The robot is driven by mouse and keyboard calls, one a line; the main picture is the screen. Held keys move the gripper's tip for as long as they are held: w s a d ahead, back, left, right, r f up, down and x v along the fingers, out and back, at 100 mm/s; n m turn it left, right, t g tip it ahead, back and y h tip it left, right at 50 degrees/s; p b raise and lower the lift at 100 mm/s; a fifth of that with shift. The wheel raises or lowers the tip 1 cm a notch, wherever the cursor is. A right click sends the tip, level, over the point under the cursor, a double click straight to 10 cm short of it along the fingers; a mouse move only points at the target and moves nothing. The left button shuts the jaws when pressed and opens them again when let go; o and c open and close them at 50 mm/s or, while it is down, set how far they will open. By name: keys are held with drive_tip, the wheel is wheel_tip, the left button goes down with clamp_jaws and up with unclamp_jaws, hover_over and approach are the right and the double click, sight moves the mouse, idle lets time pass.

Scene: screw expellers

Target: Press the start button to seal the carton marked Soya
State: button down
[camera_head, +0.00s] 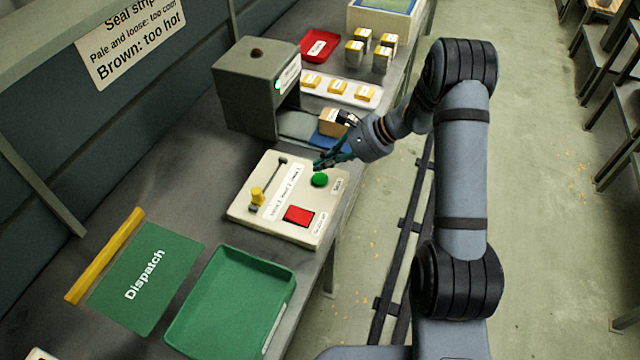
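The round green button (320,180) sits on the cream control panel (247,205), near its right edge. The same panel has a red square button (299,215) and a lever with a yellow knob (257,195). My gripper (318,164) is just above the green button in the picture; I cannot tell whether it touches it, or whether its fingers are shut. A tan carton (331,122) with a white label stands on a blue pad beside the grey sealing machine (245,90), partly hidden by my wrist. I cannot read its label. A small green light (278,86) shows on the machine.
A white tray (376,99) with yellow-topped packs, several upright cartons (382,58) and a red tray (307,55) stand behind. A green Dispatch mat (185,255), a yellow bar (107,252) and an empty green tray (285,272) lie in front.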

sight(320, 180)
drive_tip(key=shift+f+b, duration=0.5)
drive_tip(key=shift+f, duration=0.45)
drive_tip(key=shift+f, duration=0.15)
idle(0.7)
drive_tip(key=shift+f+b, duration=0.3)
drive_tip(key=shift+b, duration=0.35)
